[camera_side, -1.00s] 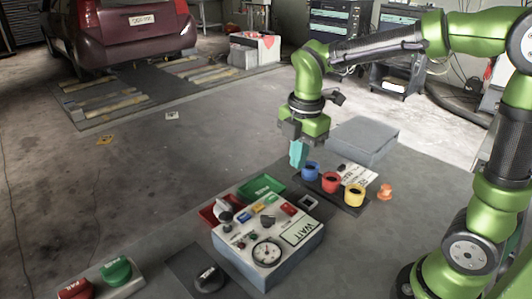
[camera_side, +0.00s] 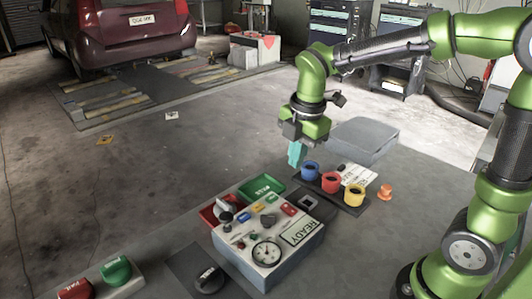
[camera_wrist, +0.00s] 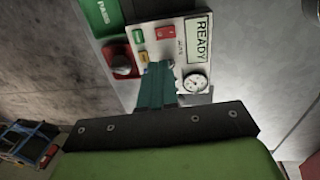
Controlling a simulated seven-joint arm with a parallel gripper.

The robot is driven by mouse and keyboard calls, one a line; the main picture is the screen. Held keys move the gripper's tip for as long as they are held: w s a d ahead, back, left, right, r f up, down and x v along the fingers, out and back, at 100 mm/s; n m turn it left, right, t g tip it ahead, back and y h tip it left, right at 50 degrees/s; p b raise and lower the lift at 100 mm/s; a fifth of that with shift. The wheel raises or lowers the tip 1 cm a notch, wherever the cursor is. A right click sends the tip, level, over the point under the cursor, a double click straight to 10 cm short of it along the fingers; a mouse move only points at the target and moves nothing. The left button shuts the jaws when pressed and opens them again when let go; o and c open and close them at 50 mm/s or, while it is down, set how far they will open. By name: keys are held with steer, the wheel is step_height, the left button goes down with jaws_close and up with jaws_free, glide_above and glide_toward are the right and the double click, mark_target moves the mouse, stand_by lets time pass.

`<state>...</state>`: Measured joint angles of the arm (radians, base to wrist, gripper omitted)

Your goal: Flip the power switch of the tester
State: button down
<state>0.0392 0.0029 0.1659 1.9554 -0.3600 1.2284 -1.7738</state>
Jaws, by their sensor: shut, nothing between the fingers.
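The tester (camera_side: 268,279) is a grey box with a light top panel in the side view. Its panel holds a gauge (camera_side: 266,253), coloured buttons, small knobs and a display (camera_side: 302,230) reading READY. A dark square part (camera_side: 309,202) sits at its far right corner; I cannot tell for sure which part is the power switch. My gripper (camera_side: 296,158), with teal fingers, is shut and empty above and behind the tester, apart from it. In the wrist view the fingers (camera_wrist: 155,88) cover part of the panel; the display (camera_wrist: 198,38) and gauge (camera_wrist: 196,83) show beside them.
Blue (camera_side: 310,171), red (camera_side: 331,183) and yellow (camera_side: 354,195) cups stand right of my gripper. A green PASS tray (camera_side: 262,188) and a red tray (camera_side: 207,214) lie behind the tester. A grey block (camera_side: 362,140) stands farther back. Red and green buttons (camera_side: 115,270) are front left.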

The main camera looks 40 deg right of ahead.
mark_target(292, 210)
steer(key=f, duration=0.4)
steer(key=w+f, duration=0.1)
steer(key=f, duration=0.8)
steer(key=shift+w, duration=0.4)
steer(key=shift+w+f+g, duration=0.2)
steer(key=shift+f+g, duration=0.15)
steer(key=shift+g, duration=0.05)
steer(key=shift+s, duration=0.1)
steer(key=shift+s+f, duration=0.1)
steer(key=shift+s, duration=0.8)
